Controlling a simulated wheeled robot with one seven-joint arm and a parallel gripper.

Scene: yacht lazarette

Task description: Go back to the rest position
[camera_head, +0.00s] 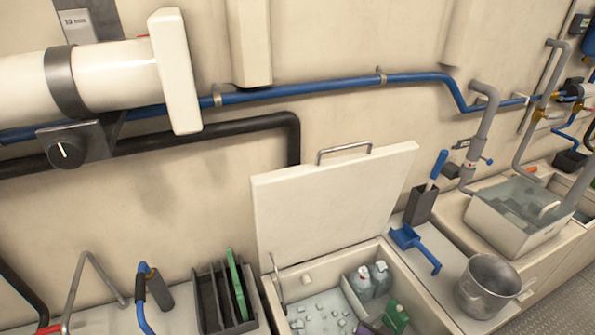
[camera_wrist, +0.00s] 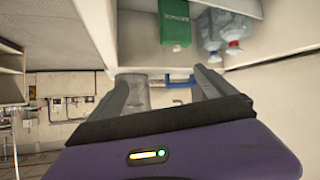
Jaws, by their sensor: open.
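My gripper (camera_wrist: 160,88) shows in the wrist view, its two grey fingers spread apart with nothing held between them. Its purple body fills the bottom of that view. A green container (camera_wrist: 174,24) and clear bottles (camera_wrist: 222,30) with coloured caps show beyond the fingers, apart from them. In the head view, the gripper cannot be clearly made out. A small purple patch at the bottom edge, by the green container (camera_head: 396,318), may be part of it or something else.
An open box (camera_head: 420,290) with its lid (camera_head: 335,205) raised holds bottles (camera_head: 370,279) and scattered pale cubes. A metal pot (camera_head: 487,285), blue scoop (camera_head: 415,245) and pale basin (camera_head: 510,225) stand to the right. A dark rack (camera_head: 222,300) stands left. Pipes (camera_head: 330,87) cross the wall.

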